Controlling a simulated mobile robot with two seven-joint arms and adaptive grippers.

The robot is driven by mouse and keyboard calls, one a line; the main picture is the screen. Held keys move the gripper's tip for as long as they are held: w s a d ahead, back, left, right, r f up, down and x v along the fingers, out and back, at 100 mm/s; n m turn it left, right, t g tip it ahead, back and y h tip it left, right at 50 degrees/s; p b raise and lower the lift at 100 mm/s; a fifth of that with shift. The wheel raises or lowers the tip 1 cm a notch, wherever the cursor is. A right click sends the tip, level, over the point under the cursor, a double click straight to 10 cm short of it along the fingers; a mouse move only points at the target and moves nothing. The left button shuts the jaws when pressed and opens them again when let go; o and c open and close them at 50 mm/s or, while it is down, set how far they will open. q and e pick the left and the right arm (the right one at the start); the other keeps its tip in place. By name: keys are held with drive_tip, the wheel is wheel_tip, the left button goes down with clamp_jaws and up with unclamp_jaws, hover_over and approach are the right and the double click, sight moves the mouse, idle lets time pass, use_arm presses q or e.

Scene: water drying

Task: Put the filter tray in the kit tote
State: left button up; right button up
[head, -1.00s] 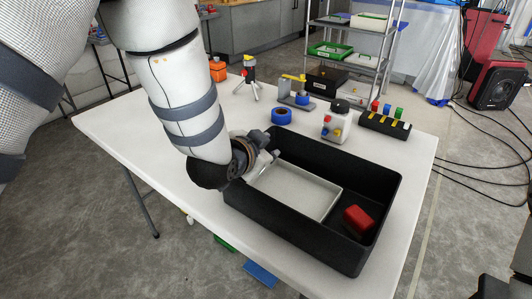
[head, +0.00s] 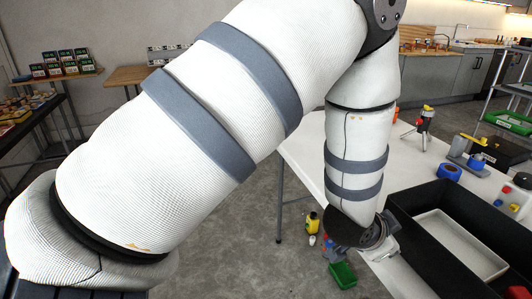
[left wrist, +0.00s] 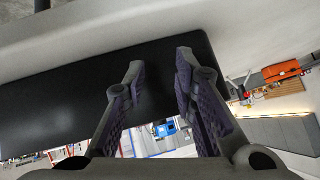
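The filter tray (head: 462,246), a shallow pale tray, lies flat inside the black kit tote (head: 470,197), toward its left end. The tote is cut off by the right picture edge. My left gripper (head: 384,248) is just left of the tote, over the table's near left part, apart from the tray; its fingers are hard to make out there. In the left wrist view the left gripper (left wrist: 160,64) has its fingers spread with nothing between them, facing a dark panel that looks like the tote's outer wall (left wrist: 50,100). My right gripper is not in view.
A blue tape roll (head: 449,173), a white bottle (head: 515,196) and a small tripod device (head: 424,121) stand on the white table (head: 310,150) behind the tote. A green bin (head: 342,275) and a yellow bottle (head: 313,222) are on the floor left of the table.

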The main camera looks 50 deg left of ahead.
use_arm(q)
drive_tip(key=s+a+f+n+g, duration=0.2)
drive_tip(key=s+f+g, duration=0.1)
drive_tip(key=s+f, duration=0.65)
drive_tip(key=s+a+f+n+g, duration=0.1)
drive_tip(key=s+f+g, duration=0.1)
drive_tip(key=s, duration=0.7)
drive_tip(key=s+a+f+n+g, duration=0.1)
drive_tip(key=s+f+g, duration=0.2)
drive_tip(key=s, duration=0.6)
drive_tip(key=s+a+f+n+g+y, duration=0.1)
drive_tip(key=s+f, duration=0.3)
drive_tip(key=s, duration=0.6)
drive_tip(key=shift+f+n+g, duration=0.25)
drive_tip(key=shift+n+g, duration=0.25)
drive_tip(key=shift+g, duration=0.4)
